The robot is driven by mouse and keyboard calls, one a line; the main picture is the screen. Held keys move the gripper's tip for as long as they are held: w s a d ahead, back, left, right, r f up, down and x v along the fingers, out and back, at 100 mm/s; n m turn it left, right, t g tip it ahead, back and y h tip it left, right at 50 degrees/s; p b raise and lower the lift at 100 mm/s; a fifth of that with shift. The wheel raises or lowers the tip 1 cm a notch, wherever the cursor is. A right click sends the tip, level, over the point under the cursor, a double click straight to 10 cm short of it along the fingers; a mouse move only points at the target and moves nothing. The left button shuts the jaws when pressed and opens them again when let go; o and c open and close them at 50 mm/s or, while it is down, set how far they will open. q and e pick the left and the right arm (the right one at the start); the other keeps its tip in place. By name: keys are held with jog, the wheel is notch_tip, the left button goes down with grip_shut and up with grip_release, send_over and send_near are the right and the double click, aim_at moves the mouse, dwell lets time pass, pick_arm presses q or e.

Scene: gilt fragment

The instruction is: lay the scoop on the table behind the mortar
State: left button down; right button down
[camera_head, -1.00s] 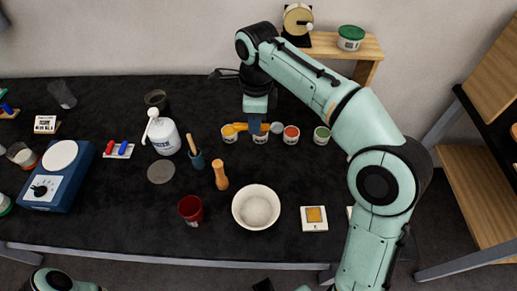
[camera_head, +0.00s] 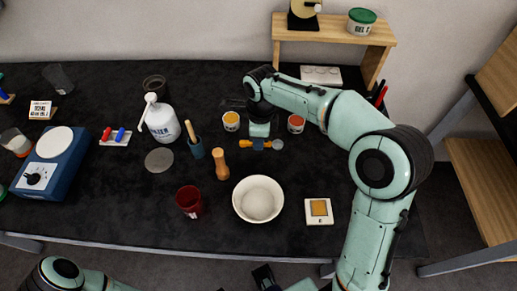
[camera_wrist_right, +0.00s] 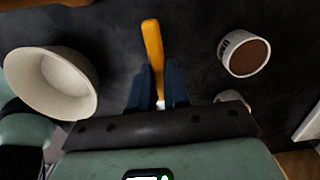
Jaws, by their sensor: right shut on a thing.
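My right gripper (camera_head: 261,143) is shut on the scoop, with its blue fingers around the handle. The scoop (camera_head: 246,143) has an orange handle and lies crosswise behind the mortar, low over the table; I cannot tell whether it touches. In the right wrist view the scoop's orange handle (camera_wrist_right: 153,45) sticks out past the fingers (camera_wrist_right: 160,90). The mortar (camera_head: 258,200) is a white bowl on the black table (camera_head: 120,215), apart from the scoop; it also shows at left in the wrist view (camera_wrist_right: 55,80).
A yellow jar (camera_head: 231,122) and an orange-red jar (camera_head: 296,123) stand behind the scoop; my right arm hides others.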

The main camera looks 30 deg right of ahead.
aim_at(258, 155)
jog(key=shift+f, duration=2.3)
jog(key=shift+f+b, duration=0.15)
jog(key=shift+b, duration=0.2)
jog(key=c, duration=1.1)
grip_release()
jog(key=shift+r, duration=0.3)
notch_tip(258, 155, up, 12)
jog(key=shift+s+d+f+p, duration=0.1)
jog(key=shift+d+p, duration=0.05)
jog(key=shift+p, duration=0.85)
